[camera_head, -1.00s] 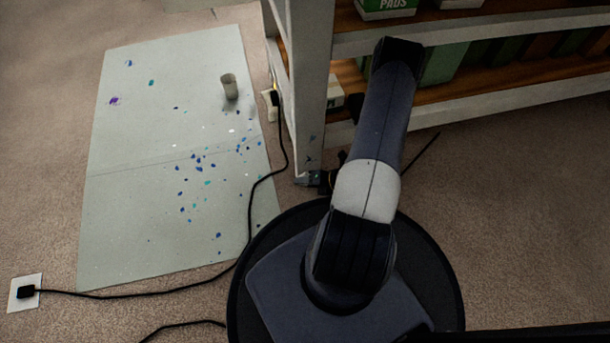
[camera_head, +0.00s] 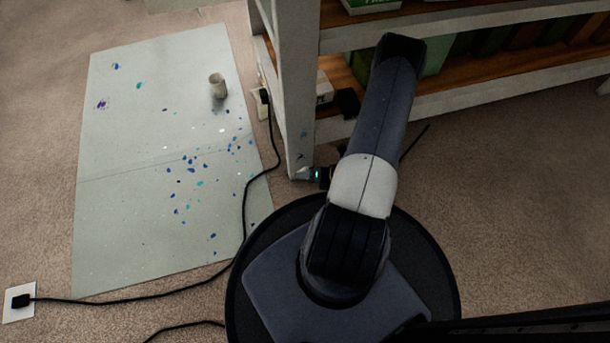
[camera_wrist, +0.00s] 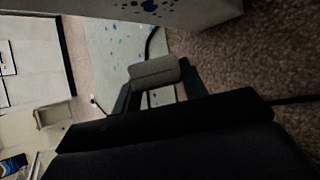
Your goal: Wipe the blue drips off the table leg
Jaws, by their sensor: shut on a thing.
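The white table leg (camera_head: 296,105) stands left of my arm, with small blue drips (camera_head: 301,155) low on its face. In the wrist view the leg (camera_wrist: 205,12) crosses the top, with several dark blue drips (camera_wrist: 148,7) on it. My gripper (camera_wrist: 153,84) is shut on a grey-beige rolled cloth or pad (camera_wrist: 154,72). In the head view my gripper (camera_head: 313,173) is at the foot of the leg, partly hidden by my arm. The cloth looks apart from the drips in the wrist view; contact with the leg cannot be told.
A pale, paint-spotted sheet (camera_head: 125,215) lies on the carpet at left, with a small cup (camera_head: 218,86) on it. A black cable (camera_head: 245,205) runs past the leg to a floor outlet (camera_head: 20,299). Shelves (camera_head: 465,97) with boxes stand behind. Carpet at right is clear.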

